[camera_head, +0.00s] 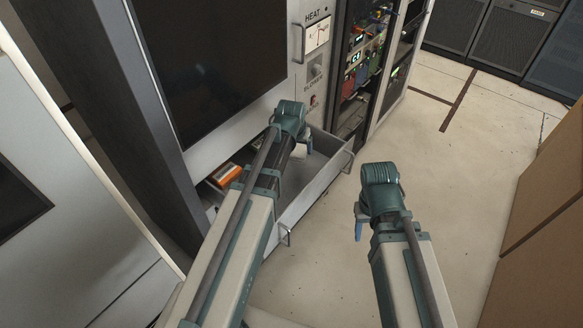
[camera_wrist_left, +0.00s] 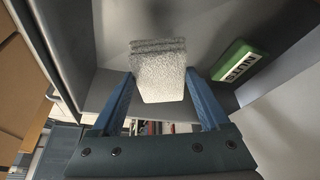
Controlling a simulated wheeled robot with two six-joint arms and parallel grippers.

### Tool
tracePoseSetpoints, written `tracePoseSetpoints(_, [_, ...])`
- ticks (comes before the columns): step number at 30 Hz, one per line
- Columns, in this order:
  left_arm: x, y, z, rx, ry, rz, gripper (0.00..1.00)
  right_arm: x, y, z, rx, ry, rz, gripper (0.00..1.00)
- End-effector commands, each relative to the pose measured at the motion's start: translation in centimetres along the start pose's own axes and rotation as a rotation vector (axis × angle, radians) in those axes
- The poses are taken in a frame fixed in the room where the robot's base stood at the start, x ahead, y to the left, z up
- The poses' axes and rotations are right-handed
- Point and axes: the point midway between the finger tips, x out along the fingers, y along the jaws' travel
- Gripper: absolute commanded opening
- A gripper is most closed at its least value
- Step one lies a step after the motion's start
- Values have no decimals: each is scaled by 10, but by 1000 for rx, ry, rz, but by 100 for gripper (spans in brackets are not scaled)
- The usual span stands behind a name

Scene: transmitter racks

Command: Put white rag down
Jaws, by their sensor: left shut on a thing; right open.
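The white rag (camera_wrist_left: 160,75) is a folded, rough-textured block between the blue fingers of my left gripper (camera_wrist_left: 160,97) in the left wrist view. My left gripper (camera_head: 304,146) is shut on it and hangs over the open grey drawer (camera_head: 318,187) in the head view. There the rag (camera_head: 299,152) is mostly hidden behind the gripper, with only a pale bit showing. I cannot tell whether the rag touches the drawer floor. My right gripper (camera_head: 359,222) is open and empty, over the floor to the right of the drawer.
An orange box (camera_head: 226,175) lies at the left of the drawer. The rack's HEAT gauge panel (camera_head: 317,36) stands behind the drawer. Brown boxes (camera_head: 545,205) stand at the right; the floor between is clear.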

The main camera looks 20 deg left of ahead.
Motion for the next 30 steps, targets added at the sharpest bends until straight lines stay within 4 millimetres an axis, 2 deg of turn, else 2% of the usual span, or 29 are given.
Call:
tracePoseSetpoints(1, [16,0,6,0,0,0,34,17,-2,-1,0,0,0,50])
tracePoseSetpoints(6, [35,0,14,0,0,-1,34,37,-4,-2,0,0,0,50])
tracePoseSetpoints(14, [37,0,15,0,0,-1,34,40,-4,-2,0,0,0,50])
tracePoseSetpoints(24, [70,0,29,0,0,-1,34,76,-7,-4,0,0,0,50])
tracePoseSetpoints(30, [69,0,28,0,0,-1,34,74,-7,-4,0,0,0,50])
